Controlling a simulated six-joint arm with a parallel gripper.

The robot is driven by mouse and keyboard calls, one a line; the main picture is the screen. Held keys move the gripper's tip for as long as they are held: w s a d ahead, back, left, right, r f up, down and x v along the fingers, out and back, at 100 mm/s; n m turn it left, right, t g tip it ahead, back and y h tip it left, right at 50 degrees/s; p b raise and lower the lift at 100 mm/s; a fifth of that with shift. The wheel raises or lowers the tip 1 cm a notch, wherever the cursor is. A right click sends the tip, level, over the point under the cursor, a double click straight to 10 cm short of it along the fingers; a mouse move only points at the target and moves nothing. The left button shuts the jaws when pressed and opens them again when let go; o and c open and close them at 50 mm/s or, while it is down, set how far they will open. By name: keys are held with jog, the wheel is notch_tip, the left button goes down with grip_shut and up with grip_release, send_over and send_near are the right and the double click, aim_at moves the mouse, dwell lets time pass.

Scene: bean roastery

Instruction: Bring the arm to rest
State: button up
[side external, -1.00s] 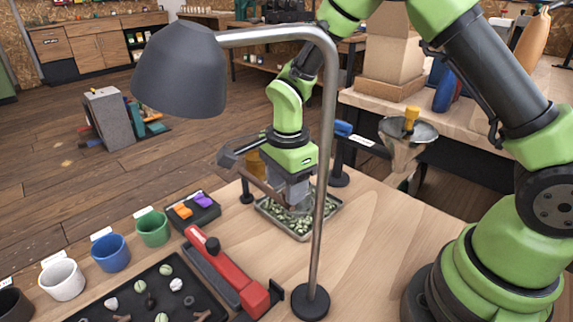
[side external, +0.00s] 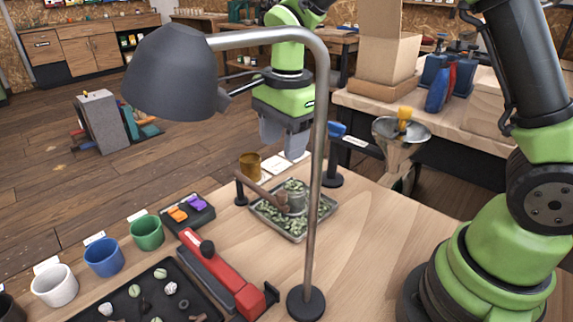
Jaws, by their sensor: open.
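My gripper (side external: 284,145) hangs in the air behind the lamp pole, above and a little behind the bean tray. Its grey fingers point down and are open, with nothing seen between them. Below it, a metal cup or scoop (side external: 297,201) with a brown handle stands in the shallow tray (side external: 287,236) of green beans. The gripper is clear of both. The lamp pole hides part of the tray and the gripper's right edge.
A desk lamp (side external: 172,72) arches across the foreground. A red tool (side external: 222,275), several cups including a green cup (side external: 147,233), and a dark sorting tray (side external: 118,300) are at front left. A metal funnel (side external: 401,135) stands right. The right tabletop is clear.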

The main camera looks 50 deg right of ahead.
jog(key=s+d+r+n+t, duration=0.4)
jog(key=s+r+n+t, duration=0.15)
jog(key=r+n, duration=0.5)
jog(key=s+a+n+y, duration=0.2)
jog(key=s+n, duration=0.2)
jog(key=s, duration=0.8)
jog(key=shift+s+a+r+t, duration=0.2)
jog(key=shift+a+r+t, duration=0.05)
jog(key=shift+r+t, duration=0.2)
jog(key=shift+n, duration=0.25)
